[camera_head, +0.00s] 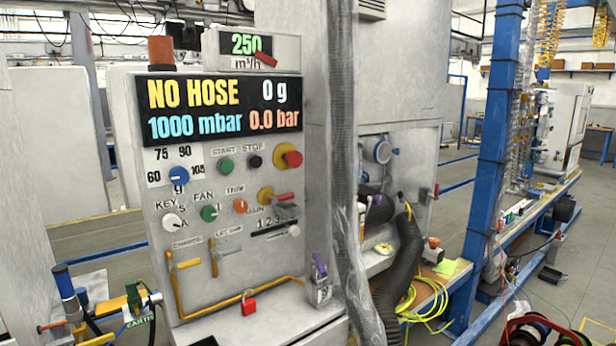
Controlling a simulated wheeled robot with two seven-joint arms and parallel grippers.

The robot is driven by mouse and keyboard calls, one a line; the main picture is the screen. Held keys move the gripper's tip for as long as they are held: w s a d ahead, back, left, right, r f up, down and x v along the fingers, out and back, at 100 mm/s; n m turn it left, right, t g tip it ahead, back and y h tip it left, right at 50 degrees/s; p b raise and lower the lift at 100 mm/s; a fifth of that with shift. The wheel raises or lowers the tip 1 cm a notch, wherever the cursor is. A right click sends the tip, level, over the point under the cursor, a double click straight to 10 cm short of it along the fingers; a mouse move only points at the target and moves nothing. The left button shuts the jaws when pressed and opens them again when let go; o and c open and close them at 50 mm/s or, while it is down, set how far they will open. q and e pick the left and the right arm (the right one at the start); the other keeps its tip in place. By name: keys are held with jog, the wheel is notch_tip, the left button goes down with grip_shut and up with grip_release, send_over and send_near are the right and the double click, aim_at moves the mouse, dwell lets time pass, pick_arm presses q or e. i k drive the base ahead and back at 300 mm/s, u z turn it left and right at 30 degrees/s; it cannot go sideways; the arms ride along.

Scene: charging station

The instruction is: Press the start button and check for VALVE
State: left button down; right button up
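The green start button (226,166) is on the upright grey control panel (290,235), under the label START. The black stop button (255,161) is just right of it, under STOP. Above them the dark display (220,107) reads NO HOSE and 0 g on top, then 1000 mbar and 0.0 bar below. A smaller display (246,45) on top reads 250 m³/h. Neither of my grippers shows in this view, and nothing covers the start button.
A red emergency-type knob (292,159) is right of the buttons. A grey hose (346,170) hangs right of the panel. A yellow-handled clamp (137,300) is at lower left.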

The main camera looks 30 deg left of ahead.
aim_at(226, 167)
jog(key=z, duration=0.3)
jog(key=k, duration=0.3)
jog(key=z, duration=0.3)
jog(key=i, duration=1.4)
jog(key=u, duration=0.3)
